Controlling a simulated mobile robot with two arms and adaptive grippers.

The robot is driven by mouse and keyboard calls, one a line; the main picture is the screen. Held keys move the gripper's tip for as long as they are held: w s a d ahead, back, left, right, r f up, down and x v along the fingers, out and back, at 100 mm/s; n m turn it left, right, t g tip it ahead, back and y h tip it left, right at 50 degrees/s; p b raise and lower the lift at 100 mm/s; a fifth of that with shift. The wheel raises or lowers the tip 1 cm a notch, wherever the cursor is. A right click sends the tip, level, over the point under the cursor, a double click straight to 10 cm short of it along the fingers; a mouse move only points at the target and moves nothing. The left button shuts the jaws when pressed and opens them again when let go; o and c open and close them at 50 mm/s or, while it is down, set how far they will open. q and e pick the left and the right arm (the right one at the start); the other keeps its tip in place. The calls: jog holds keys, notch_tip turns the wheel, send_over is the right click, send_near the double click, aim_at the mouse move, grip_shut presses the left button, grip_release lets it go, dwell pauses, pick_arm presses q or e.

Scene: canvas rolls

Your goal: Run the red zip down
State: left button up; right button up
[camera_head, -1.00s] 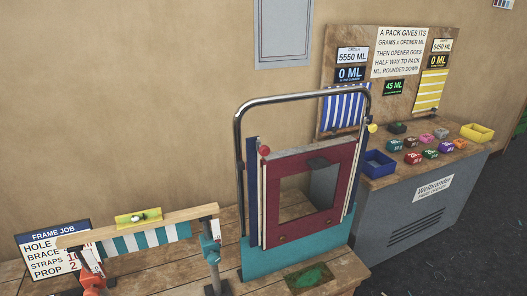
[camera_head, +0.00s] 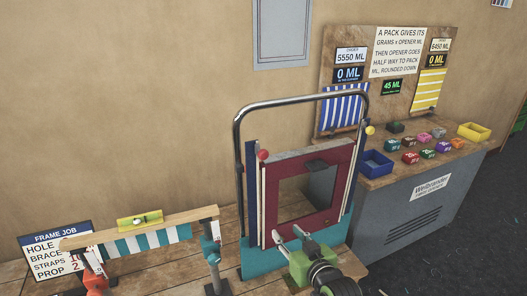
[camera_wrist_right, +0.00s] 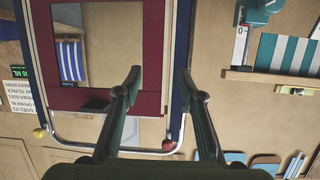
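A red ball-shaped pull (camera_head: 263,155), which I take for the red zip's pull, sits at the top of a pale upright strip on the left edge of the dark red panel (camera_head: 335,190). In the right wrist view, which is upside down, the red pull (camera_wrist_right: 168,146) is low in the picture, beyond the fingers. My right gripper (camera_head: 291,238) is in front of the panel's lower part, below the red pull and apart from it. Its fingers (camera_wrist_right: 160,72) are spread with nothing between them. My left gripper is not in view.
A yellow ball (camera_head: 370,130) tops the panel's right side. A chrome hoop (camera_head: 300,98) arches around the panel. A wooden beam with a level (camera_head: 140,219) stands at left. Blue (camera_head: 377,163) and yellow (camera_head: 474,131) bins and several coloured blocks occupy the right bench.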

aim_at(265, 156)
notch_tip(265, 156, up, 20)
jog(key=s+a+n+t+y, duration=0.1)
jog(key=s+a+t+y, duration=0.1)
jog(key=t, duration=0.1)
jog(key=p+x, duration=0.1)
jog(key=x, duration=0.6)
jog(key=p+x, duration=0.2)
jog(key=x, duration=0.5)
jog(key=shift+w+d+r, duration=0.1)
jog(key=shift+d, duration=0.1)
grip_shut()
